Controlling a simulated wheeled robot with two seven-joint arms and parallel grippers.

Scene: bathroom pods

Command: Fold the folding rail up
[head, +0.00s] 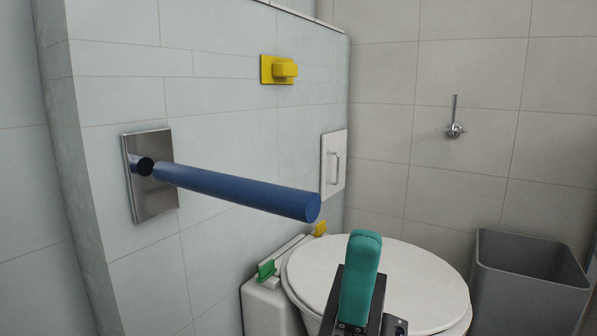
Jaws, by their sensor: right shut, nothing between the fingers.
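The folding rail (240,189) is a blue bar. It sticks out from a shiny metal wall plate (154,197) on the left wall, joined by a dark pivot. The bar lies roughly level, its free end dipping slightly toward the right of the view. My right gripper (364,240), with teal fingers, is below and to the right of the rail's free end, apart from it in the picture. Its fingers are shut together and empty, in front of the toilet lid. My left gripper is not in view.
A toilet with its white lid (420,275) down stands below the rail. A grey bin (530,265) is at right. On the walls are a yellow fixture (279,70), a white panel with a handle (333,165) and a metal hook (455,125). Space above the rail is clear.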

